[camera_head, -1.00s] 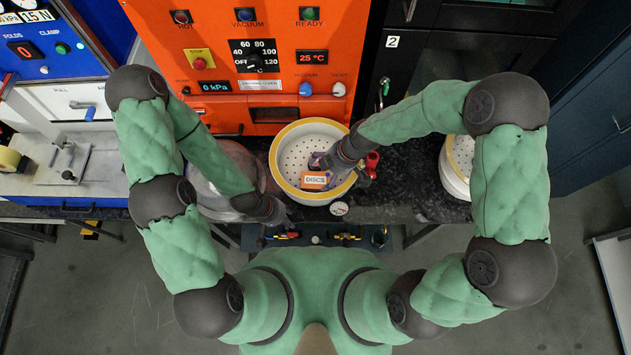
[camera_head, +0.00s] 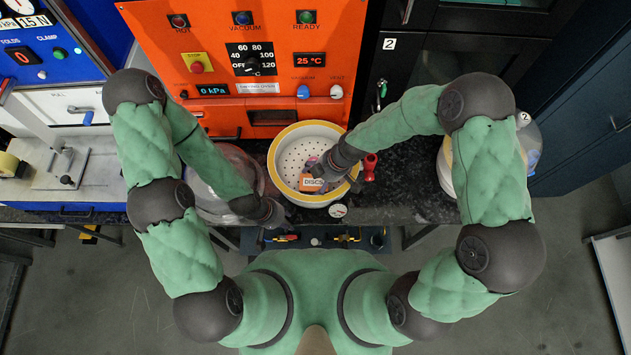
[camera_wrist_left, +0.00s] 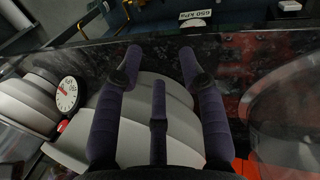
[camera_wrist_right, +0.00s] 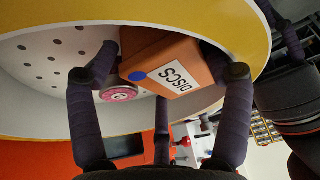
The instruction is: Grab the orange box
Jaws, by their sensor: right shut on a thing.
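The orange box (camera_head: 312,184), labelled DISCS, is in the white perforated bowl with a yellow rim (camera_head: 275,172). In the right wrist view the orange box (camera_wrist_right: 170,62) sits between the fingers of my right gripper (camera_wrist_right: 160,75), which is shut on it. A blue dot and white label show on its face. A pink round item (camera_wrist_right: 118,94) is beside it, by the left finger. My left gripper (camera_wrist_left: 160,58) is open and empty near the counter's front edge, left of the bowl.
An orange oven (camera_head: 250,60) stands behind the bowl. A dial gauge (camera_head: 338,211) is at the bowl's front and a red item (camera_head: 370,166) at its right. A second bowl (camera_head: 445,170) is partly hidden by my right arm.

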